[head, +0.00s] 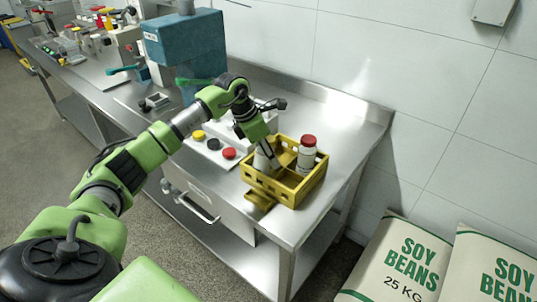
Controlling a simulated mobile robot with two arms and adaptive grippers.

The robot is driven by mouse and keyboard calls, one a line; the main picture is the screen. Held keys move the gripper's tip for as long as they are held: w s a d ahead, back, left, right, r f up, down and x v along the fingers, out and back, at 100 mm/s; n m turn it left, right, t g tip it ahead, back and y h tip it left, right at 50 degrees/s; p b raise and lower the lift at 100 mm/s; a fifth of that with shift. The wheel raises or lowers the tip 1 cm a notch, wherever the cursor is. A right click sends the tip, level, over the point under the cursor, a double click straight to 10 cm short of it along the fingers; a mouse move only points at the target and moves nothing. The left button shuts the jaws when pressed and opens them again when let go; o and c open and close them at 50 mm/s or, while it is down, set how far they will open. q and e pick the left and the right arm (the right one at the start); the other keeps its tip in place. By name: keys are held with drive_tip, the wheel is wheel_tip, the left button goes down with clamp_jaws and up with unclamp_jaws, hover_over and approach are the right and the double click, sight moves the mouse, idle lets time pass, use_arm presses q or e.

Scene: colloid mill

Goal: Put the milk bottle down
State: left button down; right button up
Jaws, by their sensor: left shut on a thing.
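A yellow crate (294,190) stands on the steel table near its right end. My left gripper (272,160) reaches down into the crate from above. It is shut on a pale milk bottle (261,162) at the crate's left side, and the fingers hide part of that bottle. The bottle's lower part is hidden by the crate wall, so I cannot tell whether it touches the crate floor. A second pale bottle with a red cap (307,153) stands upright in the crate's right part, apart from the gripper. My right gripper is not in view.
A control panel with yellow, black and red buttons (229,153) is left of the crate. A blue machine (187,50) stands further back. The steel tabletop (345,125) is bare behind and right of the crate. Soy bean sacks (400,262) stand at the lower right.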

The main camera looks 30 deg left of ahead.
use_arm(q)
drive_tip(key=shift+w+d+f, duration=0.1)
drive_tip(key=shift+w+f, duration=0.2)
drive_tip(key=shift+f, duration=0.05)
drive_tip(key=c, duration=1.3)
unclamp_jaws()
drive_tip(key=shift+s+r, duration=0.1)
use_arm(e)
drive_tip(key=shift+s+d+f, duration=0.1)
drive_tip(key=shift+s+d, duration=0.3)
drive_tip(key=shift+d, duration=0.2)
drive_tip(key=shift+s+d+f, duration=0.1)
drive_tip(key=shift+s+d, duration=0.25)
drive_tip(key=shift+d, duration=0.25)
